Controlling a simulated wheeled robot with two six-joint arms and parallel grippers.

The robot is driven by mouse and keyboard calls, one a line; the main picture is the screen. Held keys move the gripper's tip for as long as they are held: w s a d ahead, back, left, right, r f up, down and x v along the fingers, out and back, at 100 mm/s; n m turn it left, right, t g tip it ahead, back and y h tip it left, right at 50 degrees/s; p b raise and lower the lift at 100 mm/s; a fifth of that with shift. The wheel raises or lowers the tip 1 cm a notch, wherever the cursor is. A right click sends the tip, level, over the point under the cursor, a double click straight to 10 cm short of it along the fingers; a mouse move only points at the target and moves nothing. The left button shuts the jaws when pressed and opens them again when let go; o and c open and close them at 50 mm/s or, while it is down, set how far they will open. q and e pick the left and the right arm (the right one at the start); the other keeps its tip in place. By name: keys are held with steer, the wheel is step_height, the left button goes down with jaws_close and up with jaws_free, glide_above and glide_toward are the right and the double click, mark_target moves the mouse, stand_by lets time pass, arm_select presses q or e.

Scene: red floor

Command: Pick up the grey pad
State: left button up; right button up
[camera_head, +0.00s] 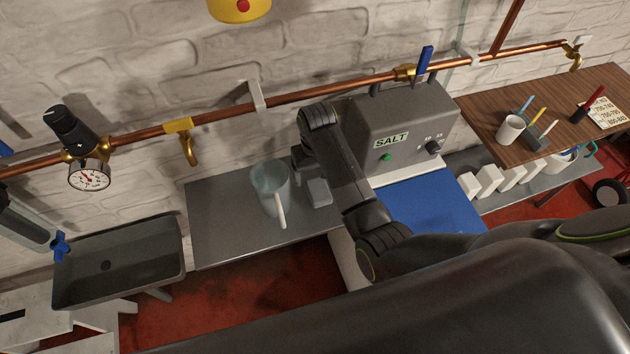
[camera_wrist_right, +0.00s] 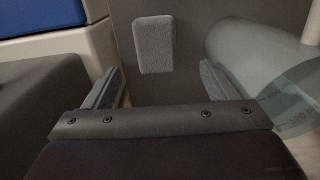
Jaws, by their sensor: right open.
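The grey pad (camera_head: 319,192) lies on the grey metal table (camera_head: 215,235), just right of a clear beaker (camera_head: 270,185). In the right wrist view the pad (camera_wrist_right: 154,44) is a small upright rectangle beyond the fingertips, between their lines and a little left of centre. My right gripper (camera_head: 303,162) is beside the pad on its far side, partly hidden by its own wrist. In its wrist view the right gripper (camera_wrist_right: 160,84) has its two fingers wide apart with nothing between them. My left gripper is not in view.
The beaker, with a white stick (camera_head: 280,209) in it, stands close to the right gripper's finger in the wrist view. A grey SALT box (camera_head: 405,125) with a blue plate (camera_head: 430,205) stands to the right. A sink (camera_head: 120,262) is at left. The table's left part is clear.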

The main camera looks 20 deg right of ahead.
mark_target(319, 190)
steer(key=shift+s+f, duration=0.2)
steer(key=shift+f, duration=0.95)
steer(key=f, duration=0.4)
steer(key=shift+w+d+f, duration=0.1)
steer(key=shift+w+d, duration=0.05)
steer(key=shift+d, duration=0.15)
steer(key=shift+f, duration=0.3)
steer(key=c, duration=1.1)
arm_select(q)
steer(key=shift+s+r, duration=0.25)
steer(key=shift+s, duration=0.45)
arm_select(e)
steer(key=shift+o, duration=0.2)
step_height(319, 190, up, 10)
steer(key=o, duration=0.4)
steer(key=c, duration=0.3)
steer(key=shift+c, duration=0.2)
